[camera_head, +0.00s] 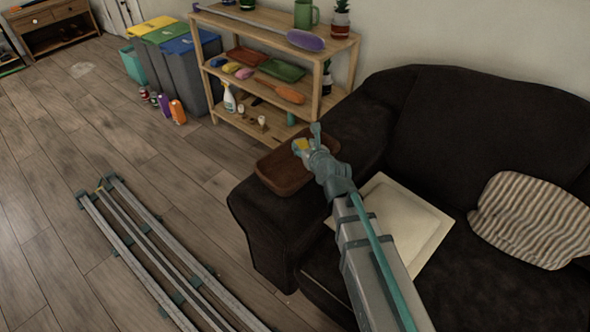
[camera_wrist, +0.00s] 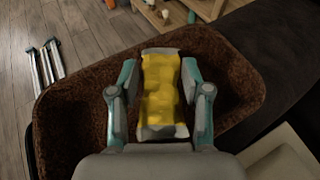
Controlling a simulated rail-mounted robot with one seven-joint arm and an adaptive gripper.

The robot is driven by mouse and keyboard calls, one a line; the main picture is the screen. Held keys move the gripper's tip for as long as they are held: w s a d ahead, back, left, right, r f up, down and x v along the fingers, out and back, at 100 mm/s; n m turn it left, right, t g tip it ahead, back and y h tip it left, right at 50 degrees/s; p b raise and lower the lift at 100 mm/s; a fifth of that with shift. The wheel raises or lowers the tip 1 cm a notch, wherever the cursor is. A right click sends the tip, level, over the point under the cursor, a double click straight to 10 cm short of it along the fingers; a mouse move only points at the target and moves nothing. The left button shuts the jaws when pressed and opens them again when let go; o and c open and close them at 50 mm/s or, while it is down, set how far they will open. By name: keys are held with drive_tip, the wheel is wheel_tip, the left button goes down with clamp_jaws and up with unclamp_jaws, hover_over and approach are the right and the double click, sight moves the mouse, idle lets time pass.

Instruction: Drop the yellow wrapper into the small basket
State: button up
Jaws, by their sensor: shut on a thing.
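The yellow wrapper (camera_wrist: 163,88) is between the two fingers of my gripper (camera_wrist: 160,100), which is shut on it. It has pale ends and a crumpled yellow middle. In the head view the wrapper (camera_head: 300,145) shows as a small yellow patch at the tip of my gripper (camera_head: 309,147). The small basket (camera_wrist: 75,112) is brown and shallow, and it fills much of the wrist view behind the wrapper. In the head view the basket (camera_head: 282,175) rests on the sofa's left armrest. The wrapper is over the basket; I cannot tell its exact height above it.
A dark sofa (camera_head: 440,115) holds a pale square cushion or tray (camera_head: 405,215) and a striped pillow (camera_head: 535,220). A wooden shelf (camera_head: 335,60) with several objects stands behind. Bins (camera_head: 185,85) stand at the back left. Rails (camera_head: 150,255) lie on the floor.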

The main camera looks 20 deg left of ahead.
drive_tip(key=shift+f+b, duration=0.6)
drive_tip(key=shift+f, duration=0.25)
drive_tip(key=o, duration=0.8)
drive_tip(key=shift+r, duration=0.1)
drive_tip(key=v, duration=0.7)
drive_tip(key=shift+s+d+r, duration=0.1)
drive_tip(key=shift+s, duration=0.05)
drive_tip(key=shift+d, duration=0.1)
